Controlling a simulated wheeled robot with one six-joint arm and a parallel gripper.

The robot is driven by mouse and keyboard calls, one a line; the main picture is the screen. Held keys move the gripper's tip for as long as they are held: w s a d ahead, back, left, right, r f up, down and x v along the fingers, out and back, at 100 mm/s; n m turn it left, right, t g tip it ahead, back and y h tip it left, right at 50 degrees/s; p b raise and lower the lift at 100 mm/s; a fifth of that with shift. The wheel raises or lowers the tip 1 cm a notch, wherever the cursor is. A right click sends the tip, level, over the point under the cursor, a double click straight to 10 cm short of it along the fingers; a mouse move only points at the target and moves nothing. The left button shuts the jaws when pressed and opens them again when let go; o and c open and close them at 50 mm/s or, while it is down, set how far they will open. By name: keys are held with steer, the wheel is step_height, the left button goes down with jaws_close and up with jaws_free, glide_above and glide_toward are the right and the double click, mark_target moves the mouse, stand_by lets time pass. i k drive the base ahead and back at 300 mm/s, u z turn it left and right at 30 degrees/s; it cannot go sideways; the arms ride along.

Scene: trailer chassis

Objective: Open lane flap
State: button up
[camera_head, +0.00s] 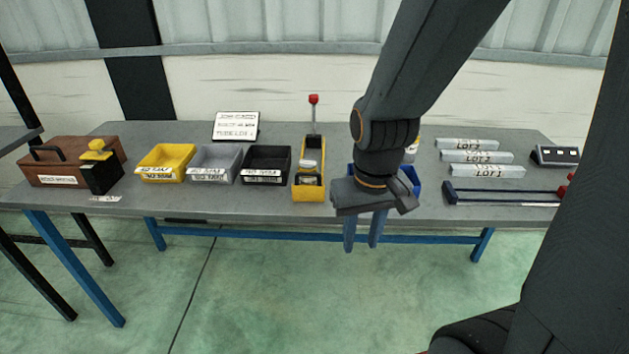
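A narrow yellow lane (311,160) stands on the table in the middle of the view. A thin upright rod with a red knob (314,99) rises at its far end. A small jar with a pale label (309,172) sits in its near part. I cannot tell for sure which part is the flap. My gripper (361,248) points down at the table's front edge, to the right of the lane and apart from it. Its two fingers are apart with nothing between them. My gripper and arm partly hide a blue bin (411,176).
Yellow (163,163), grey (213,164) and black (265,165) bins stand left of the lane. A brown box (65,170) is at the far left. White labelled bars (477,157) and a dark rack with rods (500,194) lie right. The floor in front is clear.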

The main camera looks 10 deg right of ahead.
mark_target(301, 193)
steer(key=u, duration=0.4)
steer(key=i, duration=0.55)
steer(key=z, duration=1.35)
